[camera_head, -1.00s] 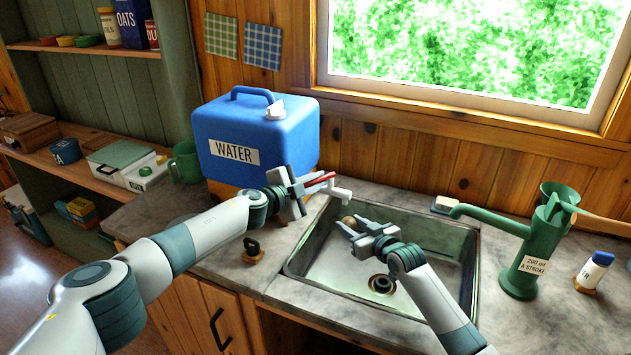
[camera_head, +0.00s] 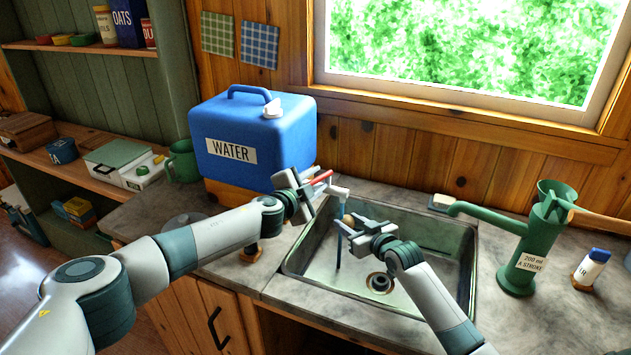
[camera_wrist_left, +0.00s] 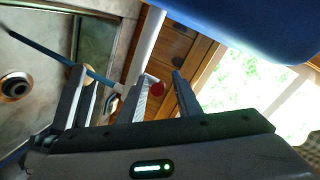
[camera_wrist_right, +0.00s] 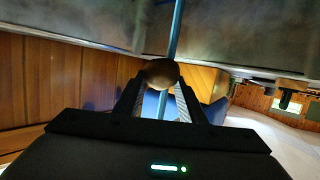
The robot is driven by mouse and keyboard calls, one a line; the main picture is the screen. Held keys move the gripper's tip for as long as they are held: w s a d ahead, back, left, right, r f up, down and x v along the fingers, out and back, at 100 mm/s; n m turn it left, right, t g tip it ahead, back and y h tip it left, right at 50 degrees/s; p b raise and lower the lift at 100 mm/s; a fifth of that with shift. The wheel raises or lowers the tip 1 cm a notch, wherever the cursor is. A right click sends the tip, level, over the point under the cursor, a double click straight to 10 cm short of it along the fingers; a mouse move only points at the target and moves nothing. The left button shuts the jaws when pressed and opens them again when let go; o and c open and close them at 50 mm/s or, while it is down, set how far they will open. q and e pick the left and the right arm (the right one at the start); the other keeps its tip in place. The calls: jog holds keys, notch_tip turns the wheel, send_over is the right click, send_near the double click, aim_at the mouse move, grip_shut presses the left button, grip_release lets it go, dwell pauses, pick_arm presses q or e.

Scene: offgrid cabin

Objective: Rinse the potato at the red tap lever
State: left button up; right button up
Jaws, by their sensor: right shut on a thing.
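The brown potato (camera_head: 348,220) is held over the sink (camera_head: 310,262) by my right gripper (camera_head: 352,229). In the right wrist view the potato (camera_wrist_right: 160,73) sits between the fingertips. A thin blue water stream (camera_head: 338,252) falls from the white tap spout (camera_head: 340,190) into the sink, right beside or onto the potato; I cannot tell which. The red tap lever (camera_head: 322,177) is at my left gripper (camera_head: 312,190). In the left wrist view the lever's red end (camera_wrist_left: 157,88) shows between the parted fingers; contact is unclear.
The blue water container (camera_head: 255,135) stands behind my left gripper. A green hand pump (camera_head: 530,250) stands right of the sink, its spout reaching toward the basin. A white bottle (camera_head: 592,268) is at far right. The drain (camera_head: 379,283) lies in the basin floor.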

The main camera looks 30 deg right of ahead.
pick_arm(q)
jog(key=shift+s+a, duration=0.15)
jog(key=v, duration=1.1)
jog(key=shift+s+a, duration=0.2)
jog(key=shift+a, duration=0.05)
jog(key=shift+c, duration=0.7)
jog(key=shift+r, duration=0.15)
grip_shut()
jog(key=shift+s+a+r+n+g+h, duration=0.25)
jog(key=shift+s+r+n+g, duration=0.15)
jog(key=shift+r, duration=0.45)
jog(key=shift+s+a+r+n+g+h, duration=0.15)
jog(key=shift+s+r+n+g+h, duration=0.25)
jog(key=shift+r, duration=0.45)
jog(key=shift+s+a+r+n+g+h, duration=0.15)
jog(key=shift+s+a+r+n+g, duration=0.1)
jog(key=shift+r+n+g, duration=0.4)
jog(key=shift+r, duration=0.15)
